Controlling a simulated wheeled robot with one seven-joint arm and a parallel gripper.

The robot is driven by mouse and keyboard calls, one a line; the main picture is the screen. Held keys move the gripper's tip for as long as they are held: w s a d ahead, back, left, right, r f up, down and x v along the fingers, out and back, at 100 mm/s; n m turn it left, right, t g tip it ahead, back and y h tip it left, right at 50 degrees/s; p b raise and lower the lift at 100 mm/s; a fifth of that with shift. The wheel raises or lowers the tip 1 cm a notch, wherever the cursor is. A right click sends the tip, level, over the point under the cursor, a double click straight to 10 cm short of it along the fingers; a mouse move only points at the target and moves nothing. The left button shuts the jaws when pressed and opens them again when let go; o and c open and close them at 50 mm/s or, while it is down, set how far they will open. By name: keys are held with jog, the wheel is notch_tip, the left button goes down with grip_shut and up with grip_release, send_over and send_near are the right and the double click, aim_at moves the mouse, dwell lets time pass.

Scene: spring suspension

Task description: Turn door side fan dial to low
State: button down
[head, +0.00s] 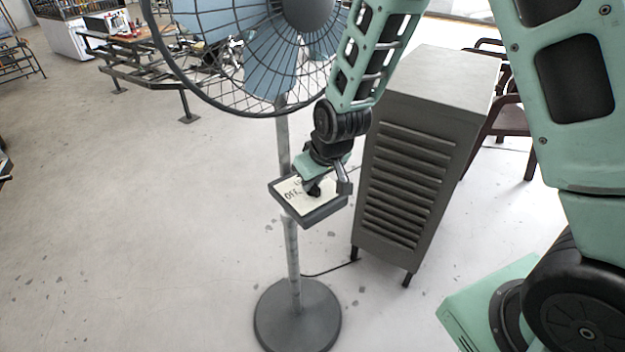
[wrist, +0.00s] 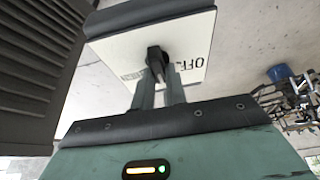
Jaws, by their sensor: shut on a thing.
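The pedestal fan (head: 240,60) stands in front of me, with a control box (head: 322,214) on its pole. The box's white panel (head: 290,203) carries dark lettering, with "OFF" readable in part; the panel also shows in the wrist view (wrist: 120,52). A small black dial (wrist: 156,52) sticks out of the panel. My gripper (head: 314,188) is at the panel, its two fingers (wrist: 160,75) shut on the dial. My fingers hide part of the panel, and I cannot tell which setting the dial points to.
A grey louvred cabinet (head: 425,140) stands close to the right of the fan and my forearm. The fan's round base (head: 297,318) rests on the floor, with a cable running toward the cabinet. A brown chair (head: 512,125) is behind the cabinet.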

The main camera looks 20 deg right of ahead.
jog(key=c, duration=1.4)
grip_release()
jog(key=shift+c, duration=0.2)
jog(key=shift+r, duration=0.1)
jog(key=v, duration=1.7)
jog(key=shift+d+r, duration=0.1)
jog(key=s+a+f+n+g, duration=0.1)
jog(key=s+a, duration=0.3)
jog(key=s, duration=0.6)
jog(key=s+a+f+n+g, duration=0.2)
jog(key=s+a+n+g, duration=0.1)
jog(key=s, duration=0.8)
jog(key=shift+a+h, duration=0.3)
jog(key=shift+a, duration=0.3)
